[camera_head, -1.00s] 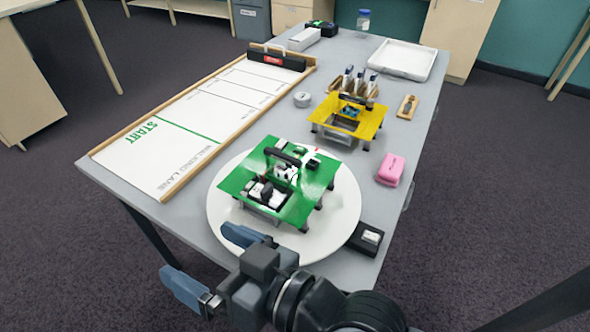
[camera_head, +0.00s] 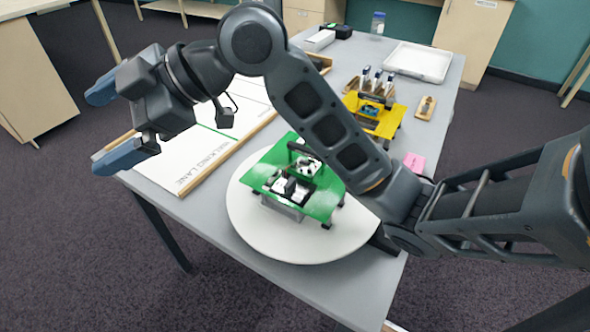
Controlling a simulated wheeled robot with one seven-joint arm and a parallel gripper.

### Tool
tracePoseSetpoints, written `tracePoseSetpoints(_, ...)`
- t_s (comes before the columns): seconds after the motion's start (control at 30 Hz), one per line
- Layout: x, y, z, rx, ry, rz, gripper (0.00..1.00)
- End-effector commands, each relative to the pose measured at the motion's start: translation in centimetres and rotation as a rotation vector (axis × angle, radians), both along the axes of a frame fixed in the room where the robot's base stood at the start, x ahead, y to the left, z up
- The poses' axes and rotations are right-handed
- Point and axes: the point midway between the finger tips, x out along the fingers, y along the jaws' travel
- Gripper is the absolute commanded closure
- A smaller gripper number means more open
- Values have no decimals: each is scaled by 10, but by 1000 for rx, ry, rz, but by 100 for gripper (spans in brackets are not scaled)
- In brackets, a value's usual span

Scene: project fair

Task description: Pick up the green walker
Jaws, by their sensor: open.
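The green walker (camera_head: 327,201) is a flat green plate on short dark legs, with a black handle, white parts and a dark-framed box on top. It stands on a round white board (camera_head: 247,218) at the near end of the table. My gripper (camera_head: 111,128) is open and empty, with its blue fingers apart. It is up at the left, beyond the table's left edge in the picture and well away from the walker. My arm passes in front of the walker's right side and hides a little of that area.
The walking lane board (camera_head: 184,163) lies left of the walker, partly behind my gripper. A yellow walker (camera_head: 390,124) stands behind, partly hidden by my arm. A pink block (camera_head: 414,162) is at the right. A white tray (camera_head: 446,65) lies at the far right of the grey table (camera_head: 221,239).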

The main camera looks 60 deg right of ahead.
Motion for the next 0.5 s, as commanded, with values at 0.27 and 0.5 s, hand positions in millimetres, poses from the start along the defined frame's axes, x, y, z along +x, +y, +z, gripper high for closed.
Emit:
tracePoseSetpoints(0.27,-38,-100,-49,-497,224,157,0)
tracePoseSetpoints(0.5,-98,-200,-74,-809,507,261,0)
